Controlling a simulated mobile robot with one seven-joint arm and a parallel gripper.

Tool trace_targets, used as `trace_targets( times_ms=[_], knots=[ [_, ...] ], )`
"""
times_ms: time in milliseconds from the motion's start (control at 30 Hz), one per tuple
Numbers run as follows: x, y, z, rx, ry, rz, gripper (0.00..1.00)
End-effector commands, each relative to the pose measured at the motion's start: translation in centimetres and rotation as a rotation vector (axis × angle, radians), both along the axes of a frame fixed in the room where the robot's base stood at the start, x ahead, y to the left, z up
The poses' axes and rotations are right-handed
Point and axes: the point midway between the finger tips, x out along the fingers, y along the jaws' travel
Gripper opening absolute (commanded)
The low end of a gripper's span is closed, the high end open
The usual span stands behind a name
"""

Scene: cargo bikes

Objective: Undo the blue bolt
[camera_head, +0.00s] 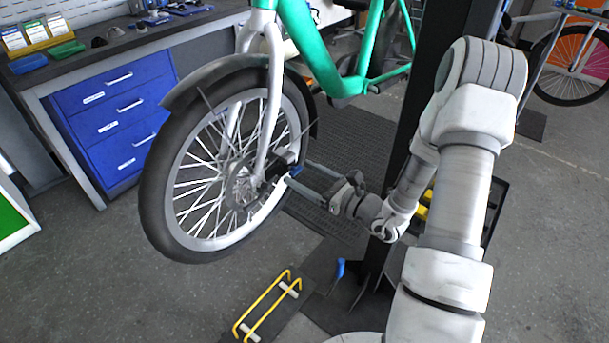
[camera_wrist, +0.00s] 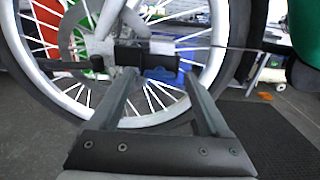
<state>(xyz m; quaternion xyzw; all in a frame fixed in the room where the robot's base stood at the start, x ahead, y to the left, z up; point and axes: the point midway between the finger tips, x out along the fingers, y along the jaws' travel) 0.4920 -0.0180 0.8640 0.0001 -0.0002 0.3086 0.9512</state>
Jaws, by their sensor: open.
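A small blue piece, which looks like the blue bolt (camera_head: 295,171), sits at the near end of the front wheel's axle, beside a dark part at the fork end. My gripper (camera_head: 299,173) is open, with its two fingertips on either side of this blue piece. In the wrist view my open gripper (camera_wrist: 160,74) reaches toward a black bar-shaped part (camera_wrist: 150,59) at the hub. A blue patch shows below that part, but I cannot tell whether it is the bolt or background. Contact between fingers and bolt cannot be told.
The front wheel (camera_head: 152,190) hangs from the green bike frame (camera_head: 316,50). A workbench with blue drawers (camera_head: 120,105) stands behind left. A yellow-railed stand (camera_head: 240,325) lies on the floor below. A dark post (camera_head: 432,60) rises close to my arm.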

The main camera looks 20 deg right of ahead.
Motion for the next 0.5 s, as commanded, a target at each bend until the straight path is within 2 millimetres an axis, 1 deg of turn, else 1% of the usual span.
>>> trace_targets(
  times_ms=[67,100,167,200,367,500],
  knots=[
    [-0.01,0.00,0.00,0.000,0.000,0.000,0.80],
    [-0.01,0.00,0.00,0.000,0.000,0.000,0.78],
    [-0.02,0.00,0.00,0.000,0.000,0.000,0.67],
    [-0.03,-0.01,0.00,0.000,0.000,0.001,0.60],
    [-0.04,-0.01,0.00,0.000,0.000,0.001,0.31],
    [-0.05,-0.01,-0.01,0.000,0.000,0.001,0.06]
  ],
)
